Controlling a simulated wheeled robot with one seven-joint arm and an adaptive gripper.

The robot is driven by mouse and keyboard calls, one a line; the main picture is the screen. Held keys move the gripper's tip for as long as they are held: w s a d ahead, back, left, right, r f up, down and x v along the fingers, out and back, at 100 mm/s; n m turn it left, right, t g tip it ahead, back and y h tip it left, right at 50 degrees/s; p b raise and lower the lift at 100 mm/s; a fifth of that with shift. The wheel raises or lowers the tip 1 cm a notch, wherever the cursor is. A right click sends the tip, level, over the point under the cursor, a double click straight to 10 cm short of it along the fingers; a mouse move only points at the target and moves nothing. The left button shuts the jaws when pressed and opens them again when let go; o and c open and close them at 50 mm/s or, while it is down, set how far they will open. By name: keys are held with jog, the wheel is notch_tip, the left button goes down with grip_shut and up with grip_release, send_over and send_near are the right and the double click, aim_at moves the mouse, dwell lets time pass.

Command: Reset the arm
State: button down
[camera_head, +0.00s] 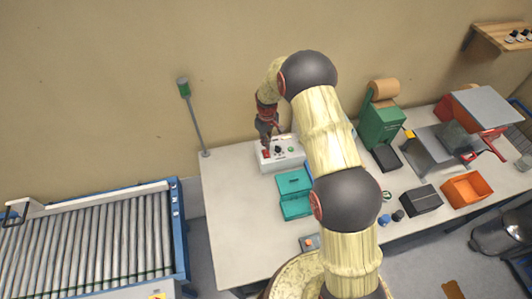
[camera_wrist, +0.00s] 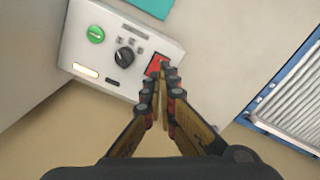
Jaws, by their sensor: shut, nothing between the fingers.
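My gripper (camera_wrist: 168,72) is shut and empty. In the wrist view its fingertips lie together over the edge of a red square button on a white control box (camera_wrist: 82,52). I cannot tell whether they touch it. The box also has a green round button (camera_wrist: 96,35), a black knob (camera_wrist: 125,56) and a lit strip. In the head view my gripper (camera_head: 268,142) points down at the left end of the control box (camera_head: 280,163). My arm curves above the table from the front, and hides part of the table's middle.
A teal box (camera_head: 294,193) stands just in front of the control box. A post with a green lamp (camera_head: 184,88) rises at the table's back left. A green dispenser (camera_head: 382,122), an orange bin (camera_head: 465,190) and a black box (camera_head: 420,200) stand right. A roller conveyor (camera_head: 95,240) is at left.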

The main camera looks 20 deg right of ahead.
dwell(0.4)
jog(key=s+r+m+b, duration=0.3)
jog(key=s+r+b, duration=0.3)
jog(key=s, duration=0.6)
jog(key=s+r+m+b, duration=0.2)
jog(key=s+r+b, duration=0.2)
jog(key=s+r, duration=0.55)
jog(key=s+f+m+t+b, duration=0.1)
jog(key=s+t+b, duration=0.4)
jog(key=s+b, duration=1.2)
jog(key=shift+f+t, duration=0.3)
jog(key=shift+f, duration=0.25)
